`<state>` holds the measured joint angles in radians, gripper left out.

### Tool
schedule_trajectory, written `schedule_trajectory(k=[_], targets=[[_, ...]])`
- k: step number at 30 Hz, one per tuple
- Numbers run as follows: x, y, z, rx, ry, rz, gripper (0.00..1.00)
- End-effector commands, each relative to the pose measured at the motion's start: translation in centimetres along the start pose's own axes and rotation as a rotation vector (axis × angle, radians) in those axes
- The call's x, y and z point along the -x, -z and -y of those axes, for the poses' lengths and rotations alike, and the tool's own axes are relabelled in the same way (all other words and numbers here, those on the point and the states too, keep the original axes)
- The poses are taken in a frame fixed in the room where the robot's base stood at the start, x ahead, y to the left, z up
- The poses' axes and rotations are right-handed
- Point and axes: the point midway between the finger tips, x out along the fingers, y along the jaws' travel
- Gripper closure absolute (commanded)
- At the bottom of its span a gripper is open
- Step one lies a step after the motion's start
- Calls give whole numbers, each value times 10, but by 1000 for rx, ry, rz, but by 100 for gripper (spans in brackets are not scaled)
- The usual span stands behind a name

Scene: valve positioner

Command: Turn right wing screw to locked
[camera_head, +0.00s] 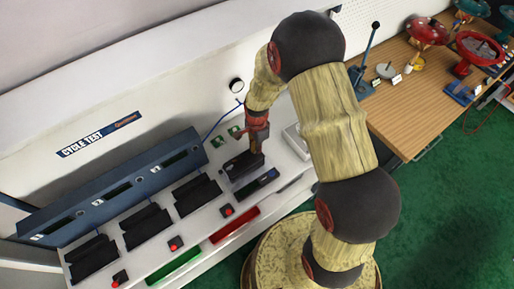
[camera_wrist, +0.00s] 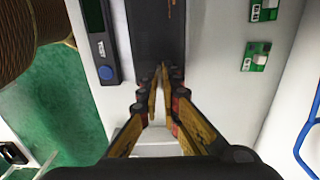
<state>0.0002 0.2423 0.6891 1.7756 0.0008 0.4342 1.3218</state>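My gripper (camera_head: 257,150) reaches down over a dark box-shaped device (camera_head: 240,167) on the white bench. In the wrist view the dark device (camera_wrist: 155,28) lies straight beyond my gripper (camera_wrist: 161,72). The two yellow fingers come close together at their tips, with a narrow gap between them, at the near end of the device. I cannot make out a wing screw in either view. It may be hidden by the fingers, and I cannot tell whether they touch or hold anything.
A module with a blue knob (camera_wrist: 104,50) lies left of the device, and small green boards (camera_wrist: 256,60) lie right. A blue cable (camera_wrist: 308,135) runs at the far right. Black cradles (camera_head: 147,226) line the bench. A wooden table (camera_head: 415,110) holds red valves (camera_head: 427,32).

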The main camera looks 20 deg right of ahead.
Motion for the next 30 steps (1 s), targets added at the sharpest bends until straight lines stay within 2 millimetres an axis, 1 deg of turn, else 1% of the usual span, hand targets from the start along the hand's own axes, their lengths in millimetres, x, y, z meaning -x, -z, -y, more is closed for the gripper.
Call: schedule_trajectory(k=[1,8,16,19,23,30], targets=[[0,0,0,0,1,0,91],[0,0,0,1,0,0,78],[0,0,0,1,0,0,77],[4,0,0,1,1,0,77],[19,0,1,1,3,-1,77],[68,0,1,1,4,-1,77]])
